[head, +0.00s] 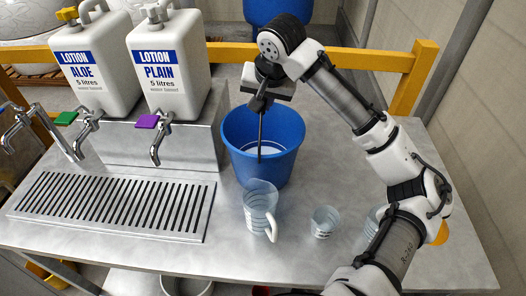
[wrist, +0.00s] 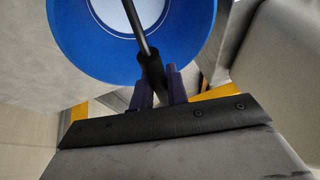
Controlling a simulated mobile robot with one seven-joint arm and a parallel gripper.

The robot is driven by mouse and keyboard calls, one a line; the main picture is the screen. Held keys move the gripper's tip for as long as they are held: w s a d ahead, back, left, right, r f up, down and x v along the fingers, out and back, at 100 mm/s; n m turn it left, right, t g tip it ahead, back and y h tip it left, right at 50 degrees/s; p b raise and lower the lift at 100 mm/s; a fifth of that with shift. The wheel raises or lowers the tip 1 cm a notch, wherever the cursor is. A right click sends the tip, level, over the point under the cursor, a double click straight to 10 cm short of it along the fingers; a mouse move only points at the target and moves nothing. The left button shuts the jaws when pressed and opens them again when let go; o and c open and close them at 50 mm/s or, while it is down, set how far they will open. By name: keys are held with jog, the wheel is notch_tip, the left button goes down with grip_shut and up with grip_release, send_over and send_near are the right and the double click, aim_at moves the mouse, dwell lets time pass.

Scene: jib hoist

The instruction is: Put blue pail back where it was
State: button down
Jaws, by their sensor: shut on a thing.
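The blue pail (head: 262,172) is upright over the steel worktop, right of the dispensing stand, with something pale at its bottom. I cannot tell whether its base touches the worktop. My gripper (head: 259,103) is above the pail's rim. In the wrist view my gripper's fingers (wrist: 160,88) are shut on the black grip (wrist: 151,66) of the pail's thin dark handle (wrist: 138,25). In the head view the handle runs down from the gripper to the pail's near rim. The pail also shows in the wrist view (wrist: 82,45), with its pale inside.
A clear measuring jug (head: 259,205) stands close in front of the pail. A clear cup (head: 325,221) is to its right, with another partly behind my arm. Lotion jugs (head: 95,65) (head: 170,60) stand left above a slatted drip tray (head: 115,206). A yellow rail (head: 390,62) runs behind.

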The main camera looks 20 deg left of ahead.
jog(key=shift+r, duration=0.25)
dwell(0.4)
